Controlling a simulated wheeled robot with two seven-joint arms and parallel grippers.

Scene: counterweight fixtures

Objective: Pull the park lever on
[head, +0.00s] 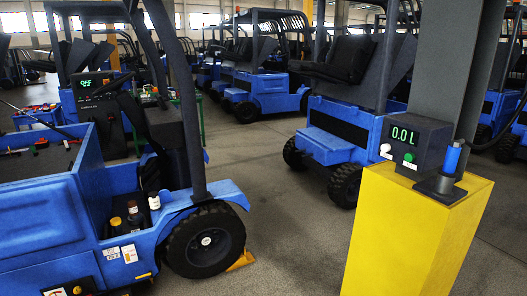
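A blue vehicle (35,215) stands at the left. Its dark dash panel (92,105) has a green display reading what looks like "OFF", with small controls below it. I cannot make out for certain which part is the park lever. A thin dark rod (32,113) slants over the vehicle's dark top at the left, and it may be a lever or a loose tool. Neither of my grippers is in view.
A yellow pedestal (415,235) at right carries a box reading "0.0L" (408,146) and a blue-handled nozzle (452,158). Bottles (134,212) stand in the vehicle's side recess. A yellow wedge (242,261) lies by its wheel (206,240). Open floor (285,225) lies between vehicle and pedestal.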

